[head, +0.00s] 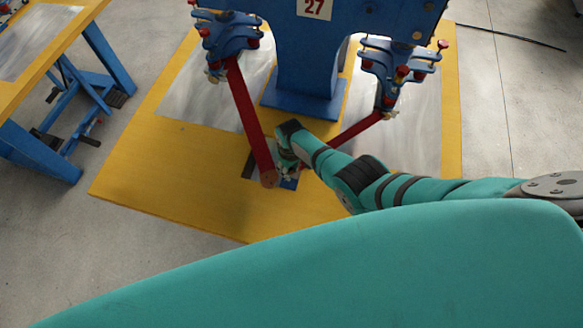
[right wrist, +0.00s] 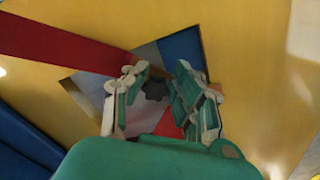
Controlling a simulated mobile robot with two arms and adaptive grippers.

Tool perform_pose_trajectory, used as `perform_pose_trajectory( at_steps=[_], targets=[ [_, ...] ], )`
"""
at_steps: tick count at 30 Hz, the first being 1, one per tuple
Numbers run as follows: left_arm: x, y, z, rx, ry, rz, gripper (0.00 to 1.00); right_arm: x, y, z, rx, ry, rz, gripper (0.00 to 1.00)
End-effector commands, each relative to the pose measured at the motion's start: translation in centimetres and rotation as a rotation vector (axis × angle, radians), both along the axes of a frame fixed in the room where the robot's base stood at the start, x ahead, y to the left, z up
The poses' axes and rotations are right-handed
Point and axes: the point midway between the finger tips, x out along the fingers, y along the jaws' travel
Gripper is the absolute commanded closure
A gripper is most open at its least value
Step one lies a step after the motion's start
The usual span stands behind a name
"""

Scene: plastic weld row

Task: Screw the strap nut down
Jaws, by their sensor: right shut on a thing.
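The strap nut (right wrist: 155,89) is a dark, lobed knob between the fingers of my right gripper (right wrist: 160,76) in the right wrist view. My right gripper (head: 287,171) is shut on it, low over the yellow platform. Two red straps run down from blue brackets: the left strap (head: 249,118) and the right strap (head: 355,129). Their lower ends come close to my gripper, above a small grey and blue patch (head: 290,184). The left strap also shows in the right wrist view (right wrist: 60,45). In the head view the nut is hidden. My left gripper is not visible.
A blue stand (head: 310,68) marked 27 rises behind the gripper, with bracket clusters on both sides. The yellow platform (head: 165,170) is clear at the left front. Another yellow-topped table (head: 50,52) with blue legs stands at the left.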

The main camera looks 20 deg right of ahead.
Motion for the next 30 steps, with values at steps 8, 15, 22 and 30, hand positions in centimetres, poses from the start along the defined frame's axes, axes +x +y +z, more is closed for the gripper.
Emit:
perform_pose_trajectory(
  at_steps=[8,15,22,30],
  targets=[
    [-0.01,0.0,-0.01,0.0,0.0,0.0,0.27,0.82,0.49,0.34,0.001,-0.016,-0.464,1.0],
    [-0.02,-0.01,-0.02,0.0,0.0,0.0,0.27,0.89,0.51,0.35,-0.001,-0.018,-0.611,0.56],
    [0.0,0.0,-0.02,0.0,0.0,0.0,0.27,0.6,0.63,0.2,-0.001,-0.011,-0.609,0.47],
    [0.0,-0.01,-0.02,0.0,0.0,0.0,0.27,0.46,0.69,0.13,-0.001,-0.008,-0.608,0.28]
  ],
)
